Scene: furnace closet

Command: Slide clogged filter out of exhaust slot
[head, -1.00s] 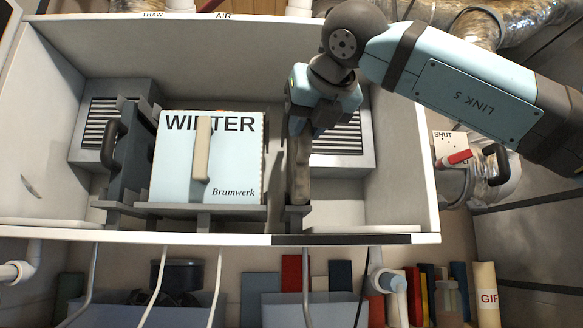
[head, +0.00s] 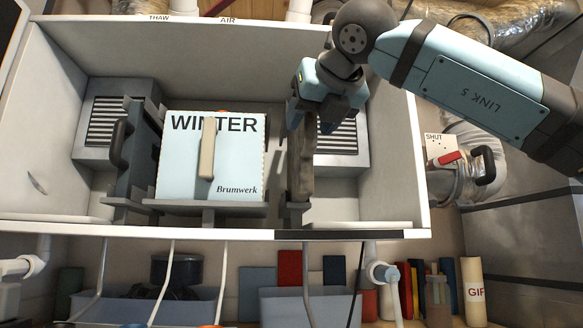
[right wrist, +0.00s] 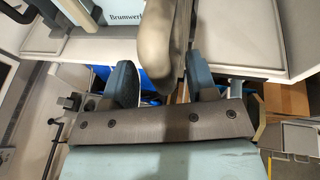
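The clogged filter (head: 301,170) is a dark, brownish upright panel in the slot right of the white WINTER block (head: 187,180), inside the white cabinet. My right gripper (head: 313,118) is at its upper end, fingers apart. In the right wrist view, a beige rounded handle (right wrist: 154,45) lies between the two open fingers of the right gripper (right wrist: 160,82), with gaps visible on both sides. A grey panel edge runs just right of the handle. Whether a finger touches the filter cannot be told. My left gripper is not in view.
Another dark panel with a black handle (head: 119,142) stands left of the WINTER block. The cabinet's right wall (head: 398,150) is close to my arm. A red lever (head: 447,159) marked SHUT and a duct are outside it. Bins and books sit below.

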